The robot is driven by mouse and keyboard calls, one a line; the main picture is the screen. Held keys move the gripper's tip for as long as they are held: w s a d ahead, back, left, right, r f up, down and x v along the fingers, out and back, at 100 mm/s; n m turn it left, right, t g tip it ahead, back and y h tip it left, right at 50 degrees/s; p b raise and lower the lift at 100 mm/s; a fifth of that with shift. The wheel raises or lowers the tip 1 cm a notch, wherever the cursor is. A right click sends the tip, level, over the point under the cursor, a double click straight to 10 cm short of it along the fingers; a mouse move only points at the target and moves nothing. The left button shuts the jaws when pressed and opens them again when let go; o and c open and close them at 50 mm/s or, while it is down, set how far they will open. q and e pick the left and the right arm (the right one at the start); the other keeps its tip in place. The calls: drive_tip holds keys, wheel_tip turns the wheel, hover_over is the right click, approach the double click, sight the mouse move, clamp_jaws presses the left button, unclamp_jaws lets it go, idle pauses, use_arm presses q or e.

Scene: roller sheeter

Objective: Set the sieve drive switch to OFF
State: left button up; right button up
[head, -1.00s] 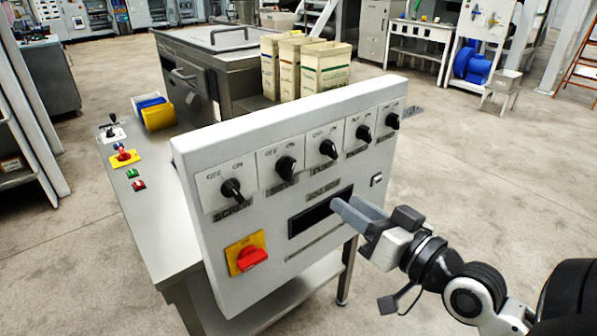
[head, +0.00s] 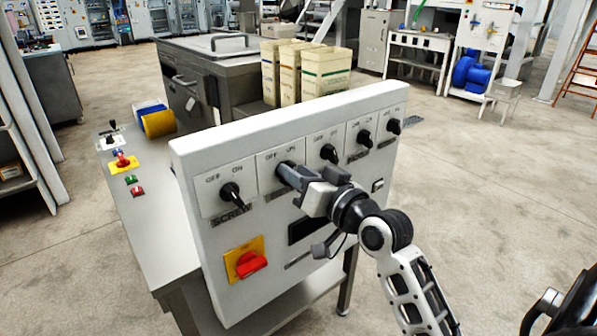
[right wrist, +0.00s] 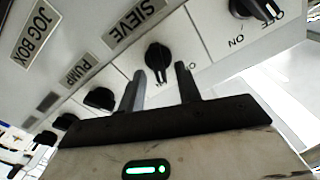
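The sieve drive switch (right wrist: 157,56) is a black rotary knob on a white plate, beside the SIEVE label (right wrist: 136,26) in the right wrist view. It is second from the left on the grey control panel (head: 215,145); OFF and ON marks show above it in the head view, where my gripper largely covers the knob. I cannot tell clearly which mark it points at. My right gripper (head: 289,173) is open, its two fingers (right wrist: 160,88) either side of the knob's line in the wrist view. Whether they touch it is unclear. My left gripper is not in view.
A neighbouring black knob (head: 232,193) sits left of the sieve switch, with another (head: 329,152) to its right. A red rotary switch on a yellow plate (head: 245,260) is below. A dark display window (head: 302,230) is partly behind my arm.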

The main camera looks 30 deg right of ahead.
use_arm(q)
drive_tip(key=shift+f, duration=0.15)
use_arm(e)
drive_tip(key=shift+w, duration=0.15)
clamp_jaws()
